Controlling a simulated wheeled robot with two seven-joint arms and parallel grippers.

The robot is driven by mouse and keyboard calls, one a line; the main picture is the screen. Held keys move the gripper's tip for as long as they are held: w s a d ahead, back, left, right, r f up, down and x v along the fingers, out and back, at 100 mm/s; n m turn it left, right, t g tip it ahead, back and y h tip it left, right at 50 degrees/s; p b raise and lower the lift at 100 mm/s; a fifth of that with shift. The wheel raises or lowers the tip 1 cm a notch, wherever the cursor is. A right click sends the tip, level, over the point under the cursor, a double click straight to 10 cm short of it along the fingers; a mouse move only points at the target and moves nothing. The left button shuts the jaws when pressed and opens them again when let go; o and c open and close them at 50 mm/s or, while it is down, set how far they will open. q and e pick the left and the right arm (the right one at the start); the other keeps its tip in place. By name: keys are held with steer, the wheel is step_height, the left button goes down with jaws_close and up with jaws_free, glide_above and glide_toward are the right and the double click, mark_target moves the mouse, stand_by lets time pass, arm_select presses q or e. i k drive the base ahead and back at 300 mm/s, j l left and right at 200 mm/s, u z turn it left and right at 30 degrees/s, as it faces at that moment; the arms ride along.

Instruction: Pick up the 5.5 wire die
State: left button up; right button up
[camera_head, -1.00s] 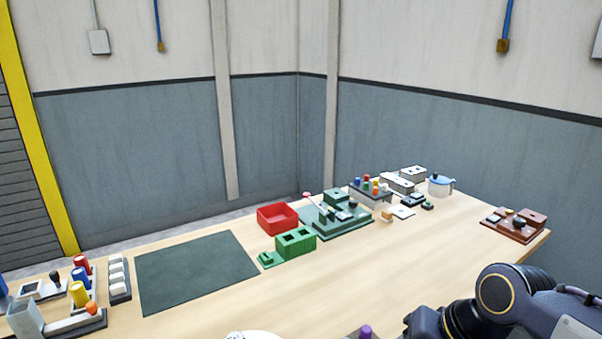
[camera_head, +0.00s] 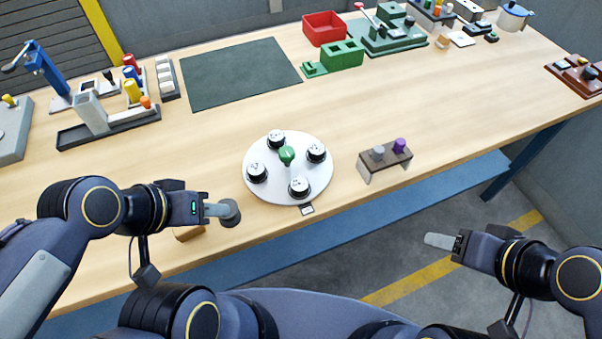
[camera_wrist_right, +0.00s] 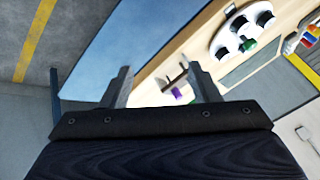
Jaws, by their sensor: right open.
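A white round plate (camera_head: 250,195) on the table carries several black dies with white tops, such as the left die (camera_head: 257,172), the back die (camera_head: 276,139) and the front die (camera_head: 299,187). A green knob (camera_head: 287,155) stands at its middle. Die markings are too small to read. The plate also shows in the right wrist view (camera_wrist_right: 231,40). My right gripper (camera_head: 440,241) is open and empty, off the table's front edge, right of the plate; its parted fingers show in the wrist view (camera_wrist_right: 162,84). My left gripper (camera_head: 218,211) is at a dark grey cylinder (camera_head: 231,213); its grip is unclear.
A brown stand (camera_head: 385,165) with a grey peg and a purple peg (camera_head: 399,145) is right of the plate. A dark green mat (camera_head: 240,73), red bin (camera_head: 324,28) and green block (camera_head: 342,54) lie behind. Table room between plate and mat is clear.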

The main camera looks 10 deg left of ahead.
mark_target(298, 186)
steer(key=i+l+u, duration=0.1)
steer(key=l, duration=0.3)
steer(key=i+l, duration=0.15)
steer(key=l, duration=0.3)
steer(key=i+l+u, duration=0.15)
steer(key=l, duration=0.25)
steer(key=u, duration=2.45)
